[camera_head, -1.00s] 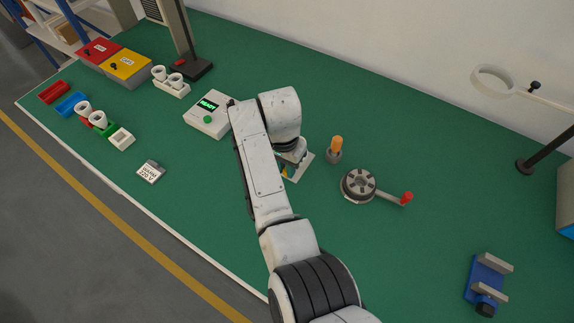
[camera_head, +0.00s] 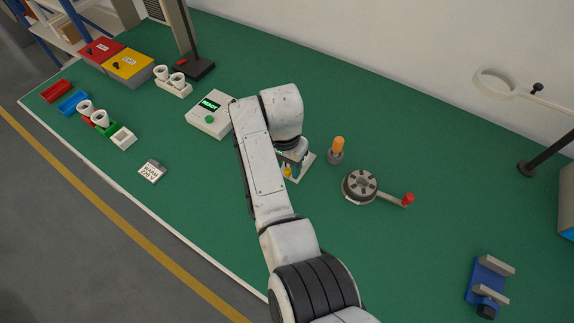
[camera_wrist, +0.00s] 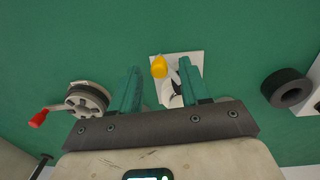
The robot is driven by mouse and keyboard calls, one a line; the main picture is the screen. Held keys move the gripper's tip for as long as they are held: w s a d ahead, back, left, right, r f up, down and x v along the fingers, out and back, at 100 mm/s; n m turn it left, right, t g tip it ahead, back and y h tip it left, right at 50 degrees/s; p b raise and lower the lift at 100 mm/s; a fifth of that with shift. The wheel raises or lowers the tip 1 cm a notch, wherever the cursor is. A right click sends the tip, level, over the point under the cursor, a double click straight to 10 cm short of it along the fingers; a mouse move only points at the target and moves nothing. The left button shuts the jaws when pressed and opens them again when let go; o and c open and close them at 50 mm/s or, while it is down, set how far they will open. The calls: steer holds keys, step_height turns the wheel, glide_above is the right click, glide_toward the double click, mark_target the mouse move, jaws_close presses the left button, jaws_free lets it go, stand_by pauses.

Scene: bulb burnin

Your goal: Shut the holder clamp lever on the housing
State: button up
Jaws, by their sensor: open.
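A small white plate (camera_head: 306,163) with a fitting on it, probably the housing, lies on the green bench, mostly hidden by my arm in the head view. A yellow knob (camera_head: 287,171), probably the clamp lever's tip, shows at its left side. In the wrist view the white plate (camera_wrist: 193,58) lies beyond and between my fingers, with the yellow knob (camera_wrist: 159,66) upright-looking near the fingertips and a dark part (camera_wrist: 177,87) beside it. My gripper (camera_wrist: 159,72) is open, with its two green fingers on either side of the knob. I cannot tell whether either finger touches it.
A round grey fixture (camera_head: 359,186) with a red-tipped handle (camera_head: 408,199) stands to the right, near an orange-topped post (camera_head: 337,148). A box with a green display (camera_head: 208,114) stands to the left. A dark ring (camera_wrist: 287,88) lies right of the plate in the wrist view.

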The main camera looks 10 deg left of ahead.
step_height(320, 180, up, 10)
steer(key=b, duration=0.1)
steer(key=shift+a, duration=0.25)
steer(key=shift+w, duration=0.1)
stand_by(0.3)
